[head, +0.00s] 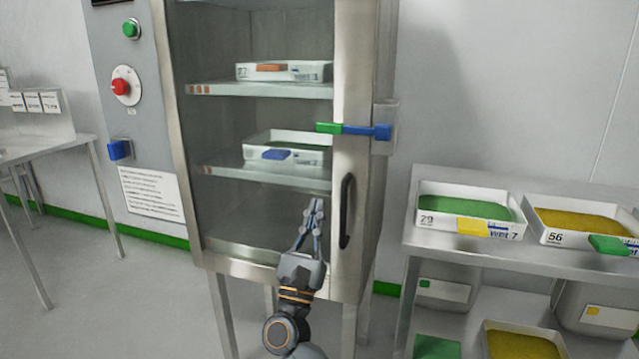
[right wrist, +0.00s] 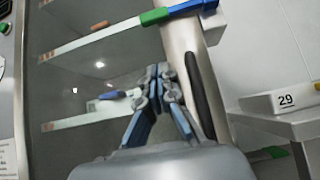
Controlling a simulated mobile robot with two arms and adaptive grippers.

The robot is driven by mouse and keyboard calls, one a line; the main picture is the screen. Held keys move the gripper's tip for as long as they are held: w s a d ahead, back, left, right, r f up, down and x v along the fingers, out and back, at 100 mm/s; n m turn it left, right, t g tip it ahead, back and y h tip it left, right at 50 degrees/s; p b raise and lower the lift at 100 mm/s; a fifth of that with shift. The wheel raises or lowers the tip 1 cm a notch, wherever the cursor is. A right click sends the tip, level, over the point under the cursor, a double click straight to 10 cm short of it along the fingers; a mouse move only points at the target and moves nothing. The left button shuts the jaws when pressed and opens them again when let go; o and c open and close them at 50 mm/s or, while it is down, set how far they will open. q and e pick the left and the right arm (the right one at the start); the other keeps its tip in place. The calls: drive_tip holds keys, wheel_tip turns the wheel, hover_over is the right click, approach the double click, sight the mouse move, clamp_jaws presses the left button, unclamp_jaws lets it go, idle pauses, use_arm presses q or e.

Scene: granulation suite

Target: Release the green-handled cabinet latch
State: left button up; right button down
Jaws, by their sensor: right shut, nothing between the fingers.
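The cabinet latch has a green handle (head: 329,128) on a blue bar (head: 365,131). It lies across the right edge of the cabinet door (head: 350,80), roughly level. In the right wrist view the green handle (right wrist: 156,16) and blue bar (right wrist: 190,8) show at the top. My right gripper (head: 313,206) is shut and empty, in front of the lower part of the door, below the latch and left of the black door handle (head: 346,211). In the right wrist view its fingertips (right wrist: 158,72) point up, apart from the latch. My left gripper is not in view.
Behind the door glass, trays stand on shelves (head: 260,90). A control panel (head: 125,60) with a green button, red knob and blue switch is at left. A metal table (head: 430,245) with trays of green and yellow material stands at right. Another table (head: 45,150) is far left.

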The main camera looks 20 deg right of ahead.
sight(352, 130)
drive_tip(key=x, duration=0.8)
drive_tip(key=shift+w+d+r, duration=0.15)
drive_tip(key=shift+r, duration=0.2)
drive_tip(key=shift+w+d+r+p, duration=0.15)
drive_tip(key=shift+r+p, duration=0.5)
drive_tip(key=shift+r, duration=1.4)
